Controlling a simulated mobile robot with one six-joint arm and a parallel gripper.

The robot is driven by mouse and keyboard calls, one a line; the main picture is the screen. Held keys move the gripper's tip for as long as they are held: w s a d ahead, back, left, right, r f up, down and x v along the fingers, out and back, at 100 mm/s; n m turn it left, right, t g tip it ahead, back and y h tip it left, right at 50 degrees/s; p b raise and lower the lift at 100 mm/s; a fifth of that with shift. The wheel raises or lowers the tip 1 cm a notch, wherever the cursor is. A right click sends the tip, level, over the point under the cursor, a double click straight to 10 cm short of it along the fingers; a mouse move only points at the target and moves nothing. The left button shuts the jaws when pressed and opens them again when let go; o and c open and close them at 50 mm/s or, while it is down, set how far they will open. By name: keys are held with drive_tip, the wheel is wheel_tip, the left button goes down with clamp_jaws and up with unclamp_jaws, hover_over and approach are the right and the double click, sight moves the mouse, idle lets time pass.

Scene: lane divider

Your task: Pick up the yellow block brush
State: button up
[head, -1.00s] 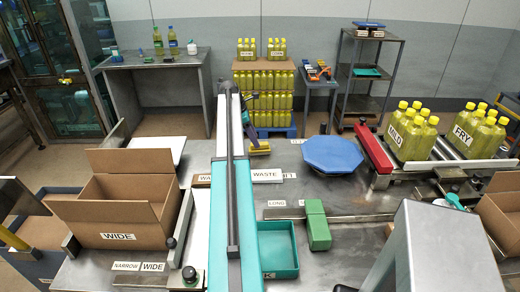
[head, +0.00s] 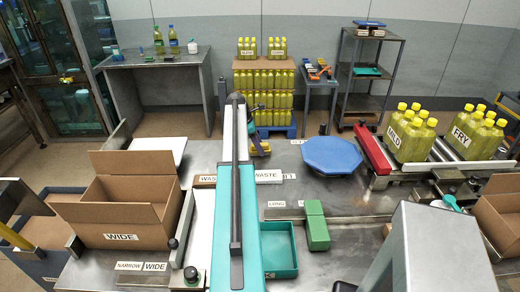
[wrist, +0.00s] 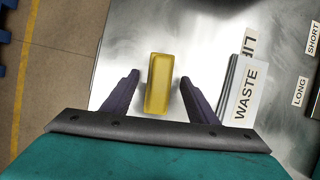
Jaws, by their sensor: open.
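The yellow block brush (wrist: 158,85) lies on the metal table in the wrist view, lengthwise between my two dark fingers. My gripper (wrist: 161,79) is open, with one finger on each side of the brush and a visible gap to each. Whether the fingers are down at the brush's height I cannot tell. In the head view only a small yellow part of the brush (head: 265,147) shows beside my arm; the rest is hidden behind the arm and fingers.
A WASTE sign (wrist: 247,95) stands close to the right of my right finger in the wrist view. A blue octagonal plate (head: 332,155), a green block (head: 316,228) and an open WIDE carton (head: 125,205) are on the table. The table edge lies left of the brush in the wrist view.

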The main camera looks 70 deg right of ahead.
drive_tip(key=shift+s+f, duration=0.15)
drive_tip(key=shift+f, duration=0.25)
drive_tip(key=c, duration=1.2)
drive_tip(key=shift+o, duration=0.2)
drive_tip(key=shift+r, duration=0.1)
drive_tip(key=shift+r+b, duration=0.75)
drive_tip(key=shift+r, duration=0.65)
drive_tip(key=shift+a+r, duration=0.2)
drive_tip(key=shift+r, duration=0.05)
drive_tip(key=w+a+b, duration=0.1)
drive_tip(key=a, duration=0.4)
drive_tip(key=a+r+b, duration=0.1)
drive_tip(key=a, duration=0.4)
drive_tip(key=w+a+b, duration=0.1)
drive_tip(key=a+b, duration=0.1)
drive_tip(key=a, duration=0.3)
drive_tip(key=shift+w+a+r, duration=0.2)
drive_tip(key=shift+w+r, duration=0.05)
drive_tip(key=shift+w, duration=0.05)
